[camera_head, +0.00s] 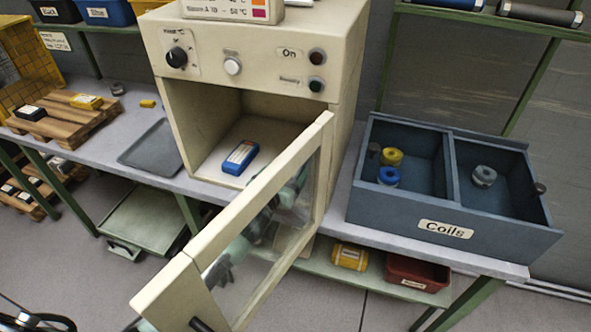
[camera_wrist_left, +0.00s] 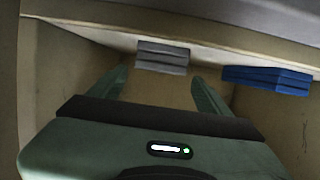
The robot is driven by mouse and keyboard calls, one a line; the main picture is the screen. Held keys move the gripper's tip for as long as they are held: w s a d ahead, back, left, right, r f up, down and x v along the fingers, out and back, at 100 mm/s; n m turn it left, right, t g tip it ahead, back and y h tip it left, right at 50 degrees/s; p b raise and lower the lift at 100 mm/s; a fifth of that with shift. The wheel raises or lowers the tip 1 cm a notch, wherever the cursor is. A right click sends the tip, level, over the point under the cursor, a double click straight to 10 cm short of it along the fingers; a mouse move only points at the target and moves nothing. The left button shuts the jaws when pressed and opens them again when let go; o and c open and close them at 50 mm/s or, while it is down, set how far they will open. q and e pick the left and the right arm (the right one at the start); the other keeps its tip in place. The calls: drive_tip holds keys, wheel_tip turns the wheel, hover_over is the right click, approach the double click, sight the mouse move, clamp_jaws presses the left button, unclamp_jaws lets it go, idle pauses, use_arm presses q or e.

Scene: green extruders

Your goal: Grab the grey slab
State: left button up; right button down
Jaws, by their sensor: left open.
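The grey slab (camera_wrist_left: 163,57) shows in the left wrist view, inside a beige chamber. It lies straight ahead, in line with the gap between my left gripper's fingers (camera_wrist_left: 160,76). These fingers are open, one on each side of that gap, with nothing visibly held; how far the slab is from the tips is hard to tell. A blue slab (camera_wrist_left: 267,79) lies to the right in that view. In the head view the blue slab (camera_head: 241,157) lies on the floor of the open oven (camera_head: 212,122). The grey slab is not visible there. Parts of my arm show through the door glass.
The oven's glass door (camera_head: 238,230) stands open towards me, and its frame hides part of the chamber. A blue coil box (camera_head: 395,212) stands right of the oven. A grey tray (camera_head: 152,147) and a pallet (camera_head: 72,125) lie left on the bench.

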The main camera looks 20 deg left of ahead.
use_arm(q)
drive_tip(key=shift+x, duration=2.85)
drive_tip(key=shift+s+d+f, duration=0.1)
drive_tip(key=shift+f, duration=0.05)
clamp_jaws()
